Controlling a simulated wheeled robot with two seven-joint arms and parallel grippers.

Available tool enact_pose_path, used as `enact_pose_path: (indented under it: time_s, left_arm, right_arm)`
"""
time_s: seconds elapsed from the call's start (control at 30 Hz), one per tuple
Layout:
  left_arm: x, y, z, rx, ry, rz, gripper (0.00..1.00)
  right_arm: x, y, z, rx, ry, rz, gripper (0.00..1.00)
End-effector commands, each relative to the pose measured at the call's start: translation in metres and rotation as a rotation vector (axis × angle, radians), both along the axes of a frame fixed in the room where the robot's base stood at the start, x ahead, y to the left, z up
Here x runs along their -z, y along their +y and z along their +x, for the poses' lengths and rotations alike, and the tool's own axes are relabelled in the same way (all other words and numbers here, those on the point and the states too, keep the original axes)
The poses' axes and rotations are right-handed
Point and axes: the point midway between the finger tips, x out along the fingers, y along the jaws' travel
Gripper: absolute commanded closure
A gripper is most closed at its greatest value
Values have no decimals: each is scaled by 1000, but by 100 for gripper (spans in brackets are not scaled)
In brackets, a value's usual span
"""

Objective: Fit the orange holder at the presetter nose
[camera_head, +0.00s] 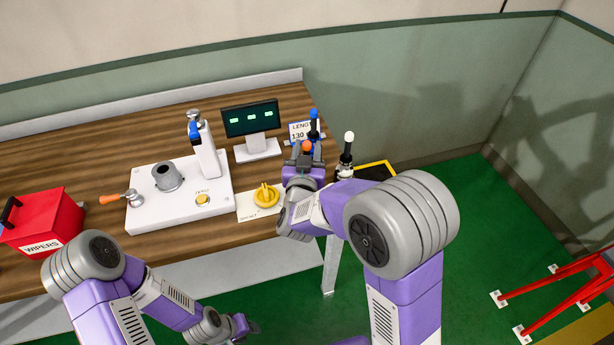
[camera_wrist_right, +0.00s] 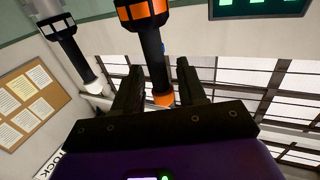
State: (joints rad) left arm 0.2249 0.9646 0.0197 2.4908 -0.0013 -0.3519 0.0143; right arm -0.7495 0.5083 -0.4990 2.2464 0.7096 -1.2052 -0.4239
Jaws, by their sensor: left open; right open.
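The orange holder (camera_head: 306,147) shows its orange tip at the right end of the bench in the head view. In the right wrist view the orange holder (camera_wrist_right: 150,45) has an orange band, a dark shank and an orange tip. My right gripper (camera_head: 305,158) is open, with one finger on each side of the shank; I cannot tell whether they touch it. It also shows in the right wrist view (camera_wrist_right: 160,90). The presetter (camera_head: 140,215) is white, with a grey cylindrical nose (camera_head: 166,178) that looks empty. My left gripper (camera_head: 245,327) is open, low in front of the bench.
A blue-tipped holder (camera_head: 314,120) and a white-tipped holder (camera_head: 348,145) stand close to my right gripper. A red wipers box (camera_head: 45,220) stands left.

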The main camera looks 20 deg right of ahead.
Motion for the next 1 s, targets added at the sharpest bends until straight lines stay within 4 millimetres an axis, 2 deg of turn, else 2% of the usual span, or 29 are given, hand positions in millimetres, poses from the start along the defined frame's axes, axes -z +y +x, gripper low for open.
enact_pose_path:
  time_s: [0.2,0.47,1.0]
  left_arm:
    - [0,0,0,0,0,0,57]
    - [0,0,0,0,0,0,57]
    - [0,0,0,0,0,0,57]
  right_arm:
    - [0,0,1,-1,0,0,59]
    - [0,0,1,-1,0,1,99]
    - [0,0,0,-1,1,1,100]
